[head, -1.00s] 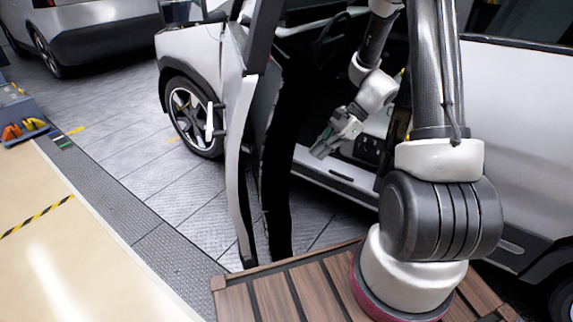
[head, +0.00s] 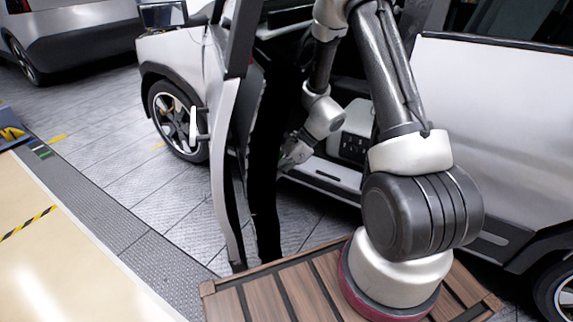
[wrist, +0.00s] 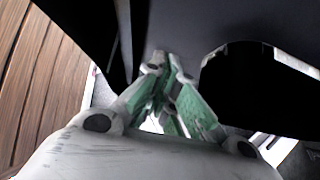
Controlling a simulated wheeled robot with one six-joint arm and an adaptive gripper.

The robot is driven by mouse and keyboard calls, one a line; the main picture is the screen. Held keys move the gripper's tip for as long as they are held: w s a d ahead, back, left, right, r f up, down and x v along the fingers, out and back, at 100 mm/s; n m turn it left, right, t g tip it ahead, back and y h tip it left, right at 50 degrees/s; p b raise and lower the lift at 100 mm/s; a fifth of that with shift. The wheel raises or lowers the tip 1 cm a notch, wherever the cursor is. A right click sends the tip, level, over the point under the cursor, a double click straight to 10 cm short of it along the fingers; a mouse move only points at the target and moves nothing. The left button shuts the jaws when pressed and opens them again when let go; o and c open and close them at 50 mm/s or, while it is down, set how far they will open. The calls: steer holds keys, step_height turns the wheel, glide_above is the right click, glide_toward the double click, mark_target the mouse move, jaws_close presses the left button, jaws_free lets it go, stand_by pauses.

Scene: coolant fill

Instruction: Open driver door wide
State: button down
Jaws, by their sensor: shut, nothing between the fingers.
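The driver door (head: 223,165) of the white car stands open, swung well out from the body and seen nearly edge-on in the head view. Its outer handle (head: 194,125) shows on the outer side. My gripper (head: 287,162) is inside the door opening, close to the door's dark inner side, which partly hides it. In the wrist view my gripper's green-padded fingers (wrist: 168,75) are together with nothing between them. A dark panel (wrist: 220,28), seemingly the door's inner side, is right in front of the fingertips. I cannot tell whether they touch it.
The car's sill (head: 325,175) lies beyond the gripper, and the rear door (head: 480,130) is at right. My wooden-slatted base deck (head: 270,297) is near the door's lower edge. Tiled floor (head: 150,190) left of the door is clear. Another car (head: 80,45) stands at the back left.

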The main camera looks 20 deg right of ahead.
steer(key=shift+w+a, duration=0.1)
steer(key=shift+a, duration=0.8)
steer(key=w+a+m+t, duration=0.1)
steer(key=w+a+m, duration=0.1)
steer(key=a, duration=1.9)
steer(key=w+a+m+t+h, duration=0.1)
steer(key=w+a, duration=0.4)
steer(key=a, duration=1.6)
steer(key=shift+w+a+m+t, duration=0.25)
steer(key=shift+m+t, duration=0.55)
steer(key=shift+m, duration=0.3)
